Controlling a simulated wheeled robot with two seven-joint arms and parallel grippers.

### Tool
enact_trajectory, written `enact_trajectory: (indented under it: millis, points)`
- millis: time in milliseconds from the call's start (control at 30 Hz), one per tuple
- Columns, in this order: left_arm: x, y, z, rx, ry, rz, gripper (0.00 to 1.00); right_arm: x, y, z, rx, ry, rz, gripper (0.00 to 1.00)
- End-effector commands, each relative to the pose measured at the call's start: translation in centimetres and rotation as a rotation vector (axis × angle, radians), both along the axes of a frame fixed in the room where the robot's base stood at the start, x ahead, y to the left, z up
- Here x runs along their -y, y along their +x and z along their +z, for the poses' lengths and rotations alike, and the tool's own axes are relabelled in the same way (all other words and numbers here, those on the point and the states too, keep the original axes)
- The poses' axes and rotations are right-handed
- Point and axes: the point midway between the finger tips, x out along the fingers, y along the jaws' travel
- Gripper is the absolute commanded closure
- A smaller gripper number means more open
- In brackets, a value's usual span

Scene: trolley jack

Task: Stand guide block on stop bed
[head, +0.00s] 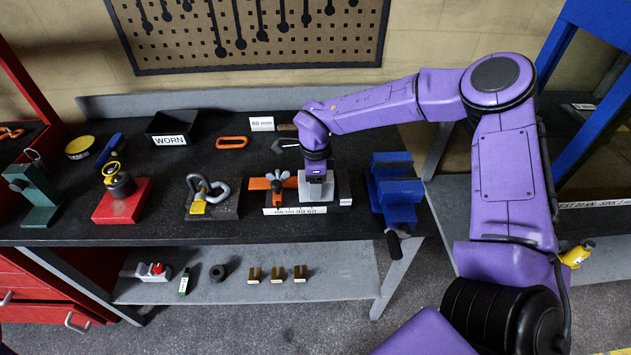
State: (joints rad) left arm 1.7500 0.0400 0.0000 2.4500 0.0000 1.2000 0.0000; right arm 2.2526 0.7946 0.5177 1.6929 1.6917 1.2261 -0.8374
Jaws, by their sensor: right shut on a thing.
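My right gripper (316,175) points down over the workbench and is shut on a light grey block, the guide block (314,191). The block stands upright at the right part of a dark plate with a white label on its front edge, the stop bed (342,189). I cannot tell whether the block's underside touches the bed. An orange winged clamp piece (273,183) is on the bed just left of the block. The top of the block is hidden by the gripper. My left gripper is not in view.
A blue vise (397,190) stands right of the bed. A shackle on a plate (208,198), a red block (121,202) and a black WORN bin (172,127) are to the left. Several small pieces lie on the lower shelf (330,270). An orange link (232,142) lies behind.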

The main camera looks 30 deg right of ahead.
Motion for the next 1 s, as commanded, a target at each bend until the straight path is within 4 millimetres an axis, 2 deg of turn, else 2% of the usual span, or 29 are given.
enact_trajectory:
  millis: [267,833,867,900,933,1000]
  points:
    - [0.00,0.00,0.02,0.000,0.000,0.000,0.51,-0.03,0.09,0.15,0.003,0.001,0.000,1.00]
    - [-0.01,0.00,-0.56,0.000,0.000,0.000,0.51,-0.04,0.11,-0.80,0.003,0.002,0.000,1.00]
    - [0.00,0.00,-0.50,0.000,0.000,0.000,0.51,-0.04,0.11,-0.73,0.004,0.001,0.000,0.33]
    - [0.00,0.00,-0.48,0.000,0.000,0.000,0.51,-0.03,0.10,-0.72,0.004,0.001,0.000,0.20]
    - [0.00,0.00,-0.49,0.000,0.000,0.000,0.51,-0.01,0.11,-0.73,0.004,0.000,0.000,0.13]
    - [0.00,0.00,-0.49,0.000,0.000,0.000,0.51,0.03,0.15,-0.73,0.005,-0.001,0.000,0.13]
